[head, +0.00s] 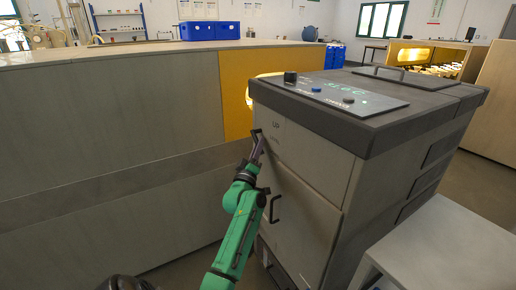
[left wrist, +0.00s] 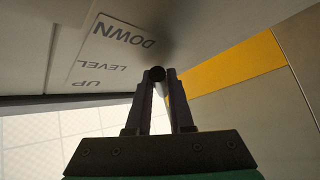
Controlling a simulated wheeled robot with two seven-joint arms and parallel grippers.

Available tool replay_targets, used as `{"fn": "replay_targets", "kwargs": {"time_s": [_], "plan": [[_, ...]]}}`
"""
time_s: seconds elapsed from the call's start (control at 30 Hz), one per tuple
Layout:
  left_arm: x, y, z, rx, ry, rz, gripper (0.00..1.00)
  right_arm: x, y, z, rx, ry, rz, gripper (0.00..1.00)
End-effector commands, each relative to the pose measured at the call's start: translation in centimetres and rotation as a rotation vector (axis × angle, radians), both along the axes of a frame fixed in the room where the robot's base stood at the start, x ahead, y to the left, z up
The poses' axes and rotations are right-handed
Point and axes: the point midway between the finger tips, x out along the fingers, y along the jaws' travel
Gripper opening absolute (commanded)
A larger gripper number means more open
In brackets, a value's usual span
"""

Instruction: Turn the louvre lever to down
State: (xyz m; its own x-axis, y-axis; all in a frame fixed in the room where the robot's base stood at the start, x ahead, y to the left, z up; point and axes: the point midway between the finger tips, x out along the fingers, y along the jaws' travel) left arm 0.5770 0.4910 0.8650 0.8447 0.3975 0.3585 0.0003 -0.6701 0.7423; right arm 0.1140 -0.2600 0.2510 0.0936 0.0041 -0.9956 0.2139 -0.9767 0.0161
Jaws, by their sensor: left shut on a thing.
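In the left wrist view the labels UP, LEVEL and DOWN (left wrist: 123,33) appear upside down on the panel. My left gripper (head: 259,146) reaches up to the lever from below. In the left wrist view its fingers (left wrist: 158,76) are closed around the lever's dark round end (left wrist: 157,73). The fingers hide much of the lever, so its exact angle is hard to tell. My right gripper is not in view.
The cabinet door has a dark handle (head: 274,208) below my left gripper. A control panel (head: 335,92) with knobs tops the cabinet. A long wooden counter wall (head: 110,115) runs along the left. A light table (head: 440,245) stands at the right front.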

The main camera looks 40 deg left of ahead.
Motion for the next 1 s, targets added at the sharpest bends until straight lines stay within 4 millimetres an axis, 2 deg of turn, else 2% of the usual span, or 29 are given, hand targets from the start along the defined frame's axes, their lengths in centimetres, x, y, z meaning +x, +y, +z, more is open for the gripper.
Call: {"fn": "replay_targets", "kwargs": {"time_s": [0.03, 0.07, 0.1, 0.13, 0.43, 0.57, 0.77, 1.0], "plan": [[0.0, 0.0, 0.5, 0.007, -0.007, 0.002, 0.0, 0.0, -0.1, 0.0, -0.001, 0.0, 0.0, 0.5], [0.0, 0.0, 0.5, 0.007, -0.007, 0.003, 0.28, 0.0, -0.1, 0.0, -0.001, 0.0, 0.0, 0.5], [0.0, 0.1, 0.5, 0.007, -0.007, 0.003, 0.43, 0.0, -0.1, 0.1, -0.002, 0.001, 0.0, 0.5], [0.0, 0.1, 0.5, 0.007, -0.006, 0.002, 0.5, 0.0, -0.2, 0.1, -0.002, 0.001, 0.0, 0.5], [-0.1, 0.0, 0.2, 0.003, -0.002, 0.002, 0.5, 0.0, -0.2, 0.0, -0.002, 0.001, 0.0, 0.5], [-0.7, -0.3, -0.3, 0.001, 0.0, 0.001, 0.5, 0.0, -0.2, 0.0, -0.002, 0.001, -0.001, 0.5], [-4.2, -1.9, -1.9, 0.001, 0.001, 0.002, 0.5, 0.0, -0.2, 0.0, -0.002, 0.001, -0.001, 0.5], [-9.7, -4.6, -4.2, 0.002, 0.001, 0.001, 0.5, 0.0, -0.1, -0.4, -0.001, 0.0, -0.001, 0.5]]}}
